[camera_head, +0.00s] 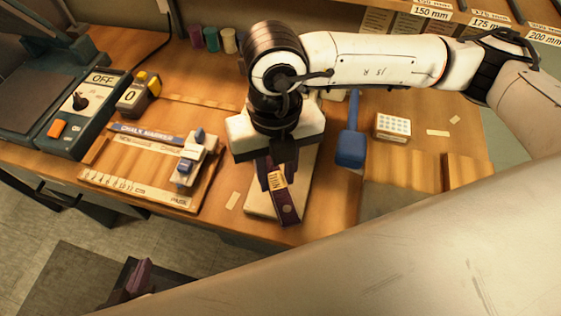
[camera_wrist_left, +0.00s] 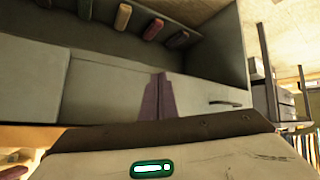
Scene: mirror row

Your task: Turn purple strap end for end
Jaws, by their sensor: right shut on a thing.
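The purple strap (camera_head: 288,208) is a short dark band with a pale printed label near its upper end and a small round mark near its lower end. It is over a pale board (camera_head: 256,203) at the bench's front; whether it touches the board is unclear. My right gripper (camera_head: 277,180) points down, shut on the strap's upper part, and hides some of it. My left gripper (camera_head: 140,278) is low at the lower left, in front of the bench and away from the strap. In the left wrist view its purple fingers (camera_wrist_left: 158,98) are together with nothing visible between them.
A chalk marker tray (camera_head: 140,185) with a blue-and-white piece lies left of the board. A switch box (camera_head: 85,110) and a yellow-black counter (camera_head: 138,95) stand further left. A blue tool (camera_head: 350,145) and a dotted white block (camera_head: 393,127) lie right. My arm link crosses the lower right.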

